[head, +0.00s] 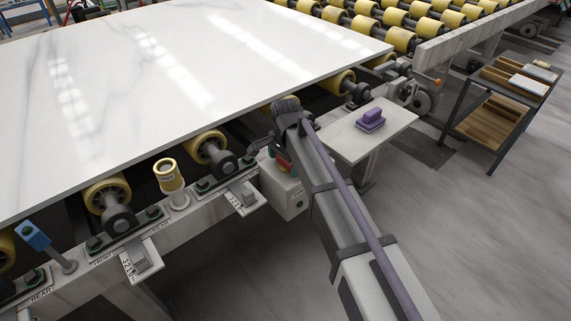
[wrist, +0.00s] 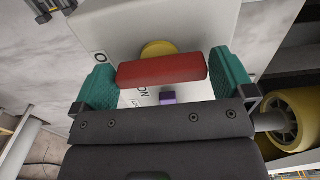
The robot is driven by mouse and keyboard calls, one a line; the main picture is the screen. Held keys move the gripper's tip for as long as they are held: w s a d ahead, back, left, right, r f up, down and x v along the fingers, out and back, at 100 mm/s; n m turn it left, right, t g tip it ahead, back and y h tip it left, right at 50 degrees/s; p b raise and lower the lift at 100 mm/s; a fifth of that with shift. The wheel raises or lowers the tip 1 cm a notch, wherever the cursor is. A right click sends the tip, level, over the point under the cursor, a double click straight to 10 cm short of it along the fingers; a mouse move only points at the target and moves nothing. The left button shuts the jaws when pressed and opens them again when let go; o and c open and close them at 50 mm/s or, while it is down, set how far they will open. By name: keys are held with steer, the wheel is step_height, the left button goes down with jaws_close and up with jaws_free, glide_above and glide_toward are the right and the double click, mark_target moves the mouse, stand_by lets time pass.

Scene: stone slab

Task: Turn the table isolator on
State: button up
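The isolator is a pale grey box (head: 287,192) on the side of the table frame. Its face also fills the upper middle of the wrist view (wrist: 193,22), with a yellow disc (wrist: 159,48) and a red bar handle (wrist: 162,69). My gripper (wrist: 165,76) has its green pads at the two ends of the handle, with no clear gap at either end, so it looks closed on it. The handle lies nearly level across the wrist view. In the head view my gripper (head: 283,158) covers part of the box.
A large white stone slab (head: 190,60) lies on yellow rollers beside the box. A yellow-topped post (head: 169,176) and a blue-headed post (head: 35,238) stand along the frame. A purple object (head: 371,119) sits on a pale shelf to the right. The floor at lower right is open.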

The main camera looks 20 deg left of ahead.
steer(key=c, duration=0.6)
